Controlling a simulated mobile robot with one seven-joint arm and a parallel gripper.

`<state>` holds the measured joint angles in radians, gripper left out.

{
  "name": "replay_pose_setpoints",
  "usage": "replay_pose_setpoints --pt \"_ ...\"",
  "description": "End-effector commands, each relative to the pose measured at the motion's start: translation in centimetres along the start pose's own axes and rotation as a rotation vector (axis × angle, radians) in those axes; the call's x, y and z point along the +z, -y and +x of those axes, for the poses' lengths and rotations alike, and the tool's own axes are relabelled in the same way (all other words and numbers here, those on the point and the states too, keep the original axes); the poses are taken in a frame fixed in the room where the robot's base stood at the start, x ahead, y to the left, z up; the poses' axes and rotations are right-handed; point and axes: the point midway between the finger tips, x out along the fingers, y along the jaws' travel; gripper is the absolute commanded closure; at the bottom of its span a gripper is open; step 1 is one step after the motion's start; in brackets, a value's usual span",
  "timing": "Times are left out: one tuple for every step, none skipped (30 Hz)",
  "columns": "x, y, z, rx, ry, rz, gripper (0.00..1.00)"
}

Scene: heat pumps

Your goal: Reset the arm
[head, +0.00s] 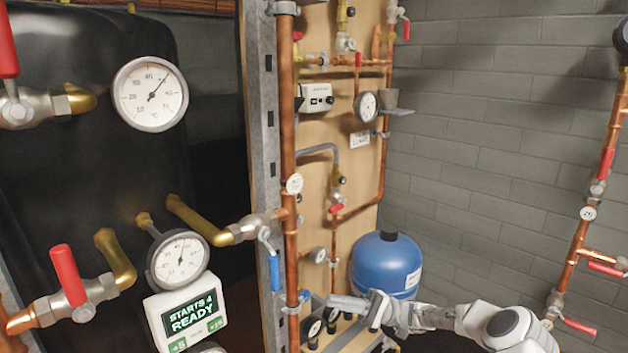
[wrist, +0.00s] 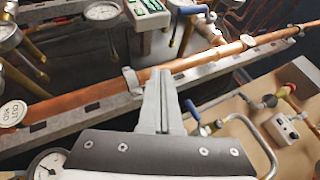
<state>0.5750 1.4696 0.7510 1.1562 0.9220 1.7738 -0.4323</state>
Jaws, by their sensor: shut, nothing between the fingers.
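My arm reaches in from the lower right of the head view. My gripper (head: 335,300) is at its left end, in front of the wooden panel (head: 318,140) and below left of the blue tank (head: 386,265). In the wrist view my gripper (wrist: 162,75) shows as two fingers pressed together with nothing between them. Its fingertips overlap the long copper pipe (wrist: 90,88) in the picture; whether they touch it I cannot tell.
A blue-handled valve (head: 274,270) and copper pipe (head: 288,120) stand left of my gripper. Gauges (head: 150,94), red-handled valves (head: 68,275) and a display reading "READY" (head: 188,318) are further left. More piping (head: 590,200) runs at the right, before a grey block wall (head: 480,120).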

Motion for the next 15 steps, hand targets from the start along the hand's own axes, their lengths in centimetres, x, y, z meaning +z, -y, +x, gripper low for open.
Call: replay_pose_setpoints --pt "0.0 0.0 0.0 0.0 0.0 0.0 1.0" --pt "0.1 0.2 0.4 0.013 0.004 0.003 1.0" --pt "0.4 0.6 1.6 0.068 0.016 0.018 1.0" --pt "0.6 0.6 2.3 0.101 0.021 0.028 1.0" --pt "0.8 0.7 2.9 0.134 0.027 0.038 1.0" --pt "1.1 0.7 3.7 0.179 0.032 0.052 1.0" --pt "1.3 0.8 4.3 0.213 0.035 0.063 1.0" --pt "1.6 0.8 4.8 0.249 0.04 0.072 1.0" --pt "2.0 0.8 5.7 0.298 0.044 0.084 1.0" --pt "2.3 0.9 6.2 0.336 0.046 0.092 1.0" --pt "2.7 0.9 6.8 0.376 0.048 0.102 1.0" --pt "3.1 1.0 7.5 0.429 0.049 0.113 1.0" --pt "3.5 1.0 8.0 0.472 0.051 0.121 1.0" --pt "3.9 1.0 8.5 0.513 0.049 0.128 1.0" --pt "4.5 1.0 9.1 0.57 0.049 0.137 1.0"
